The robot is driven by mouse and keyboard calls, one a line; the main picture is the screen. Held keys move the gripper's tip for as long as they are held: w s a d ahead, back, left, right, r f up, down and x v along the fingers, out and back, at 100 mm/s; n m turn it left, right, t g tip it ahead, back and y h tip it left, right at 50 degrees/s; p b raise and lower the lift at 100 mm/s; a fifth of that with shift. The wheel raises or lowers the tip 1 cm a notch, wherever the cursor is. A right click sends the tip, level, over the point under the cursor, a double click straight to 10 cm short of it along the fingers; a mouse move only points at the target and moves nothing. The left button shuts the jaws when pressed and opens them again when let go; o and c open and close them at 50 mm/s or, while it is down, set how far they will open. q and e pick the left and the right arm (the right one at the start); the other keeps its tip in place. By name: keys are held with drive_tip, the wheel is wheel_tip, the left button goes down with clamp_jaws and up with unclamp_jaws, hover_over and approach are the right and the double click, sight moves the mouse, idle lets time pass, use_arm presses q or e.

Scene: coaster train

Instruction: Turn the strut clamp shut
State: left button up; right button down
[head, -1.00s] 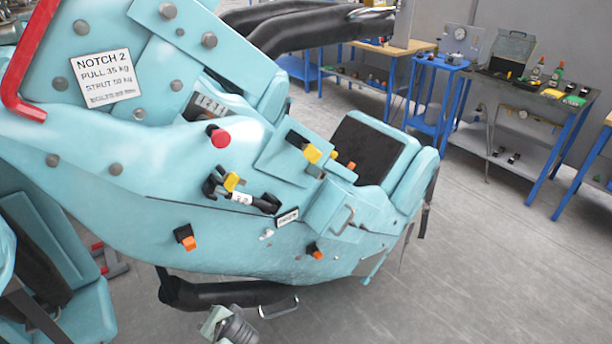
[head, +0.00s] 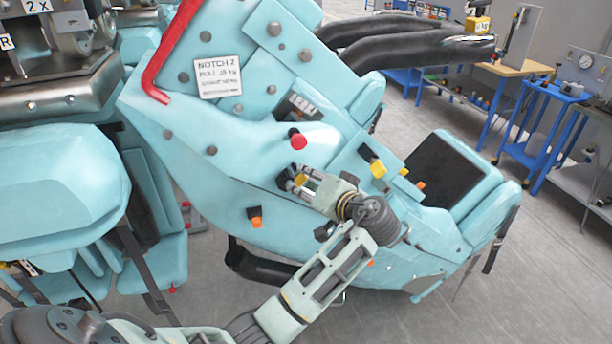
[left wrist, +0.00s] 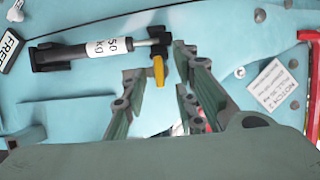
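The strut (left wrist: 75,54) is a black cylinder with a white "50 kg" label, mounted on the pale blue car side in the left wrist view. The clamp's yellow lever (left wrist: 159,70) is at its right end, pointing down the picture. My left gripper (left wrist: 160,72) is open, with its fingers on either side of the lever; contact cannot be told. In the head view the left gripper (head: 303,182) reaches the yellow lever (head: 299,179) from the right and hides most of the strut. My right gripper is not in view.
A red knob (head: 298,141) sticks out just above the clamp. A black-and-orange latch (head: 256,218) is below left, and a yellow one (head: 377,168) is to the right. A "NOTCH 2" sign (head: 218,77) is up left. Blue workbenches (head: 540,115) stand behind.

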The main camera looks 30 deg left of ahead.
use_arm(q)
drive_tip(key=shift+p+x, duration=0.3)
drive_tip(key=shift+x, duration=0.75)
clamp_jaws()
